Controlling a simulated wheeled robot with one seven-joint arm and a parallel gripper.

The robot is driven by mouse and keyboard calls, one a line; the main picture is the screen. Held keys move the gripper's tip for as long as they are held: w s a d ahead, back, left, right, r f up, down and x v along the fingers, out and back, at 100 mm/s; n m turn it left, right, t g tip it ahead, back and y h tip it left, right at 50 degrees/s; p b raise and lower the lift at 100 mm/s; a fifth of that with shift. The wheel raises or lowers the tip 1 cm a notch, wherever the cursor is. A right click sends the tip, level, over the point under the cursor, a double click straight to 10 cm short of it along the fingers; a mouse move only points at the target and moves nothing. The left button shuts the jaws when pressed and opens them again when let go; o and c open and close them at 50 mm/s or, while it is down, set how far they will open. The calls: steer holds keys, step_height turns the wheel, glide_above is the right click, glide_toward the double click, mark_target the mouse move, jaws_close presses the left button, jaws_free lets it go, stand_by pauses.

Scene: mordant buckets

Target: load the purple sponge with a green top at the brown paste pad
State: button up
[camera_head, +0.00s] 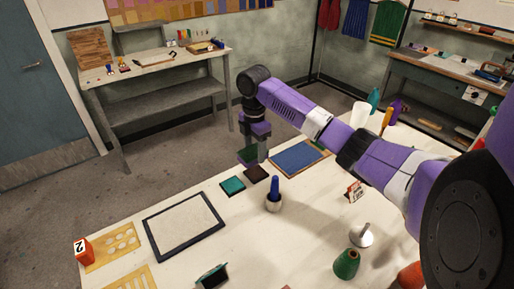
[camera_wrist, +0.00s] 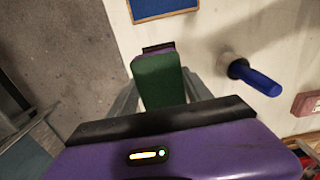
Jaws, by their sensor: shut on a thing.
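My gripper (camera_head: 256,154) reaches down over the far edge of the white table. It is shut on the purple sponge with a green top (camera_head: 247,155). In the wrist view the sponge (camera_wrist: 160,82) sits between my fingers, its green face toward the camera and a purple strip at its far end. The brown paste pad (camera_head: 256,173) lies on the table just below the sponge in the head view. In the wrist view a dark strip shows beyond the sponge. I cannot tell whether the sponge touches the pad.
A teal pad (camera_head: 232,185) lies beside the brown one. A blue panel (camera_head: 299,157) lies to the right. A blue-handled tool stands in a small pot (camera_head: 273,206) nearer me. A black-framed white panel (camera_head: 185,225) lies left; a small red numbered block (camera_head: 84,251) stands further left.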

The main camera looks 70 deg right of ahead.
mark_target(257, 171)
steer(key=shift+s+d+f, duration=0.15)
steer(key=shift+s+d, duration=0.2)
steer(key=shift+s, duration=0.1)
step_height(257, 171, down, 6)
steer(key=b, duration=0.5)
steer(key=shift+f, duration=0.5)
stand_by(2.3)
steer(key=shift+r+p, duration=2.85)
steer(key=shift+r, duration=0.75)
steer(key=shift+a, duration=0.1)
